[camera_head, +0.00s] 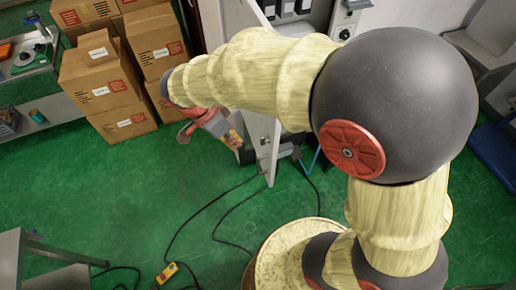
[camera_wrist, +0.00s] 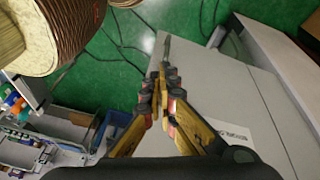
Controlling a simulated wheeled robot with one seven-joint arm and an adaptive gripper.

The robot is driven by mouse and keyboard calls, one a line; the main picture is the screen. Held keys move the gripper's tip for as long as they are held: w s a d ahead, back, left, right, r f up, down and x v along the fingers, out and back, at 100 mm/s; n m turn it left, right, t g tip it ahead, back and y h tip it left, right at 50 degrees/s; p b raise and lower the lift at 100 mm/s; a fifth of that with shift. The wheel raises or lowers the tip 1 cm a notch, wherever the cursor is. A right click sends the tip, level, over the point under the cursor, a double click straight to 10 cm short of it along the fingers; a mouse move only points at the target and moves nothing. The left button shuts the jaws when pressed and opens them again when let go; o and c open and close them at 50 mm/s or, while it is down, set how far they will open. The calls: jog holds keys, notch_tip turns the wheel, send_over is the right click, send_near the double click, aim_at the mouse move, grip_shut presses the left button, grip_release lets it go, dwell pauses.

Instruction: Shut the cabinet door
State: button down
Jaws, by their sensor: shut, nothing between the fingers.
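The cabinet door (camera_head: 257,128) stands open, seen as a narrow grey panel behind my arm in the head view. In the wrist view a broad pale grey panel (camera_wrist: 215,85) with a printed label lies beneath and right of my fingers; it looks like the door's face. My gripper (camera_head: 238,143) is shut and empty, close beside the door on its left in the head view. In the wrist view the fingertips (camera_wrist: 163,76) meet over the panel's left edge; I cannot tell whether they touch it. My arm hides much of the cabinet (camera_head: 322,14).
Cardboard boxes (camera_head: 105,80) are stacked at the back left. A workbench (camera_head: 28,62) stands at the far left. Black cables and a yellow pendant (camera_head: 167,272) lie on the green floor. The floor left of the door is mostly clear.

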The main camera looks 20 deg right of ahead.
jog(key=d+f+m+p, duration=0.1)
jog(key=d+f+m, duration=0.3)
jog(key=d+f, duration=0.4)
jog(key=shift+s+d+f, duration=0.15)
jog(key=shift+s+f, duration=0.15)
jog(key=shift+f, duration=0.05)
dwell(0.3)
